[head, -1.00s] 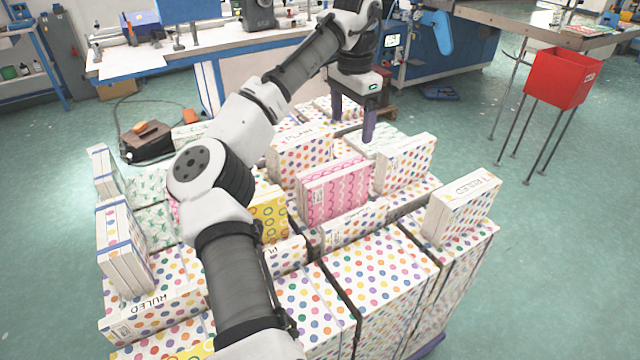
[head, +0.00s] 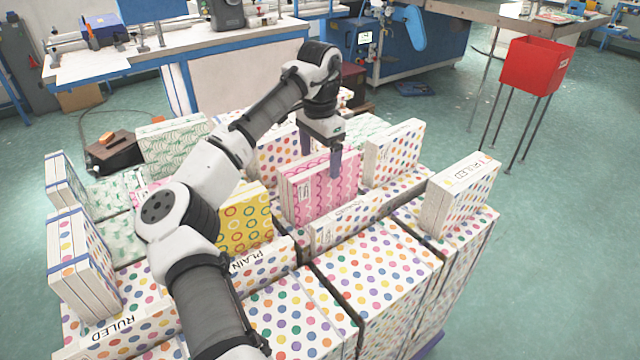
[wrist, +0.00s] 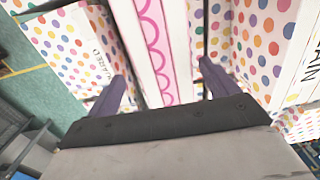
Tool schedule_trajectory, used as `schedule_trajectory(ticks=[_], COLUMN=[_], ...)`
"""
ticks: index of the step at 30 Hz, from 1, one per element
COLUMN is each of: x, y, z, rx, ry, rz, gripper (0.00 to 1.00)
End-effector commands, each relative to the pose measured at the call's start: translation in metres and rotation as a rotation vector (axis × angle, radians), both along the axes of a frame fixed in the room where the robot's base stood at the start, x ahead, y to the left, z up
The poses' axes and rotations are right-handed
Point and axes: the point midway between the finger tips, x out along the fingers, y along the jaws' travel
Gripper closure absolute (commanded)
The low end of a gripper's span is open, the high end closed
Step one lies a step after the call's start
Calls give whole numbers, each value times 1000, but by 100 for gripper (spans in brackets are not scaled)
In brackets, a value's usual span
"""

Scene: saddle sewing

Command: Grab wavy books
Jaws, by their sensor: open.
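The wavy books are an upright pink bundle (head: 322,190) with wavy lines, standing in the middle of the stacked books in the head view. In the wrist view the pink bundle (wrist: 155,50) shows from above as white page edges and a strip of pink wavy cover. My gripper (head: 321,158) is above and at the bundle's top edge. In the wrist view my gripper (wrist: 160,85) is open, with one purple finger on each side of the bundle. I see gaps to the fingers; whether either touches is unclear.
Dotted books (head: 393,152) stand close right of the pink bundle, and yellow ringed books (head: 245,217) stand to its left. A dotted bundle (head: 460,195) stands at the right. A red bin (head: 537,66) on legs is at the far right, with open floor before it.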

Motion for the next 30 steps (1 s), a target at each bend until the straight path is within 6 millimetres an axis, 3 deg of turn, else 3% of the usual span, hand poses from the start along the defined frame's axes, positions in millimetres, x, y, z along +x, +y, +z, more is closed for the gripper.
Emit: schedule_trajectory(ticks=[12, 20, 30], x=[8, 8, 8], y=[-1, -2, -2], z=[-49, -53, -53], rx=[1, 0, 0], ry=[1, 0, 0], rz=[1, 0, 0], gripper=[14, 14, 56])
